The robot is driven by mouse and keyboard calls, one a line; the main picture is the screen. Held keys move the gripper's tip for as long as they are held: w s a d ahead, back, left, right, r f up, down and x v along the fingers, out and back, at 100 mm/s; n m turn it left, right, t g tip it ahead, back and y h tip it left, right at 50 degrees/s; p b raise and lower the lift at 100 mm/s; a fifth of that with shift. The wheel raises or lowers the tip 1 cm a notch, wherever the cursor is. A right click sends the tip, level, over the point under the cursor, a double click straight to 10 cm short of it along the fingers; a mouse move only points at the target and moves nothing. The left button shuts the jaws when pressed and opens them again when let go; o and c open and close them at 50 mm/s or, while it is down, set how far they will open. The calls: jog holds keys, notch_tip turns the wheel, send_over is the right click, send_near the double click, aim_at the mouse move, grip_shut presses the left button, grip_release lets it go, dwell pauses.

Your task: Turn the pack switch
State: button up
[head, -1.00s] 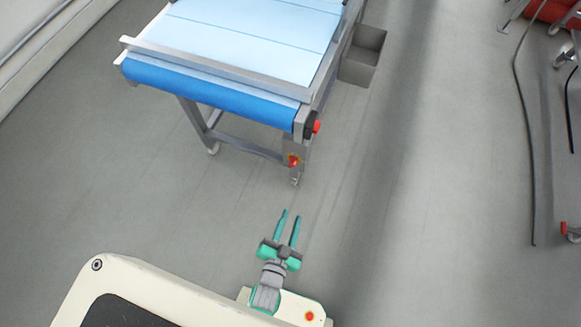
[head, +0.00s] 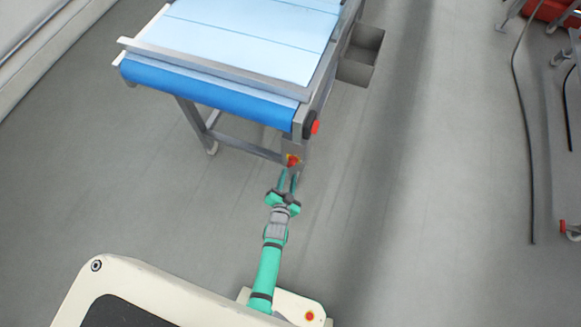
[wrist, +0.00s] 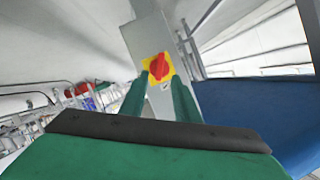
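The pack switch (head: 292,160) is a red knob on a yellow plate, fixed to a grey box on the near right leg of the conveyor. In the wrist view the switch (wrist: 159,66) sits straight ahead, with its red handle upright and slightly tilted. My gripper (head: 288,178) is stretched out just in front of it, with green fingers. In the wrist view the fingers of my gripper (wrist: 160,98) stand apart, one to each side of the knob in the picture. Nothing is held. I cannot tell whether the fingertips reach the knob.
The conveyor (head: 205,97) with a blue roller end and pale belt stands above the switch. A red button (head: 315,127) sits on its corner. A grey bin (head: 358,58) hangs at its right side. The floor to the right is clear up to a dark cable (head: 525,130).

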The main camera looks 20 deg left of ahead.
aim_at(291, 166)
jog(key=shift+x, duration=3)
grip_shut()
